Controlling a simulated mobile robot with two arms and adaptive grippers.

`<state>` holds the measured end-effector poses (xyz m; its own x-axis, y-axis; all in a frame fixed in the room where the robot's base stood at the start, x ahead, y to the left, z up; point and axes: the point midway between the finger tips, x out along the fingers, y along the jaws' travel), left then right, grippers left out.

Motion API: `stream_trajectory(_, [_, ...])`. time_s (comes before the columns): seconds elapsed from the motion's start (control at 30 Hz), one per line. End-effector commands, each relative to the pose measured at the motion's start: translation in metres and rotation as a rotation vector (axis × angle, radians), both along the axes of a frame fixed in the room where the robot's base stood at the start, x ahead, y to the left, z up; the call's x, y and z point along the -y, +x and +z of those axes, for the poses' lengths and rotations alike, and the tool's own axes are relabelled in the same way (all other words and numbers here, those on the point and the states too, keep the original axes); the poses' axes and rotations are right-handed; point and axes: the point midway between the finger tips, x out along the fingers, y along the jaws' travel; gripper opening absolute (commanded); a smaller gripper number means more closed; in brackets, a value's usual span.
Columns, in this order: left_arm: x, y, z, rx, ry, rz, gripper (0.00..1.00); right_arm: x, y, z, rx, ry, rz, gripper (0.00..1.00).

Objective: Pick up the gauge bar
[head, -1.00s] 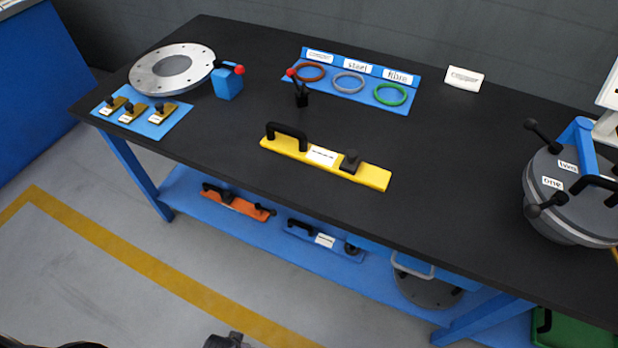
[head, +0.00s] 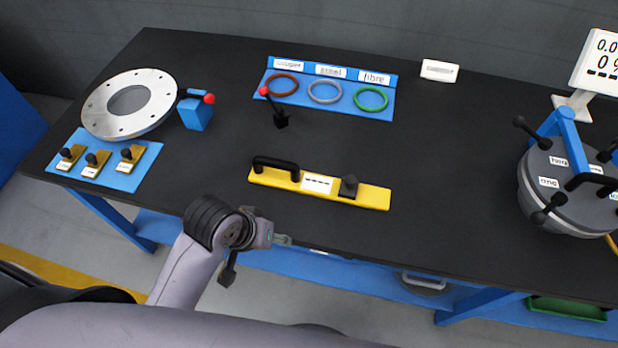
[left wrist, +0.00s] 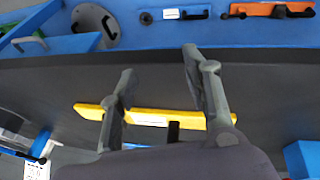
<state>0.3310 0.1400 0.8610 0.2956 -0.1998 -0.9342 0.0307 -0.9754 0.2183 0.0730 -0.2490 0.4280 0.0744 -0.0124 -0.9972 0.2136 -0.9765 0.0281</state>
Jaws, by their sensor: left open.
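The gauge bar (head: 375,197), a long yellow bar with a black arched handle, a white label and a black block, lies flat on the dark bench top near its front edge. It also shows in the left wrist view (left wrist: 145,117), partly hidden behind my fingers. My left gripper (head: 282,240) is at the bench's front edge, in front of the bar and apart from it. In the left wrist view its two fingers (left wrist: 158,60) are spread with nothing held between them. My right gripper is not in view.
A round clamped vessel (head: 570,205) stands right. Bench between bar and vessel is clear.

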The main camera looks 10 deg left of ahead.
Motion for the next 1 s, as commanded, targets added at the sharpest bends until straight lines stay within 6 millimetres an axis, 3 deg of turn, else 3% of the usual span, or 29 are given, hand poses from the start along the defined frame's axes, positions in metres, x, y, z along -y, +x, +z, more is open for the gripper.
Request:
stream_trajectory(0.33, [0.041, 0.053, 0.021, -0.113, -0.140, 0.185, 0.44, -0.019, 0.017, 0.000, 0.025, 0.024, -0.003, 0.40])
stream_trajectory(0.53, [0.055, 0.097, 0.050, -0.242, -0.170, 0.417, 0.44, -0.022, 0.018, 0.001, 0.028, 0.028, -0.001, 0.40])
stream_trajectory(0.67, [0.047, 0.131, 0.081, -0.332, -0.137, 0.682, 0.44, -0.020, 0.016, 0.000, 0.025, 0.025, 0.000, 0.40])
stream_trajectory(0.8, [0.025, 0.160, 0.120, -0.381, -0.089, 0.996, 0.44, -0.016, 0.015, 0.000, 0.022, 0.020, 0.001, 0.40])
stream_trajectory(1.0, [-0.002, 0.182, 0.165, -0.391, -0.056, 1.330, 0.44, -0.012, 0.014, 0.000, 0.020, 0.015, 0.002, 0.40])
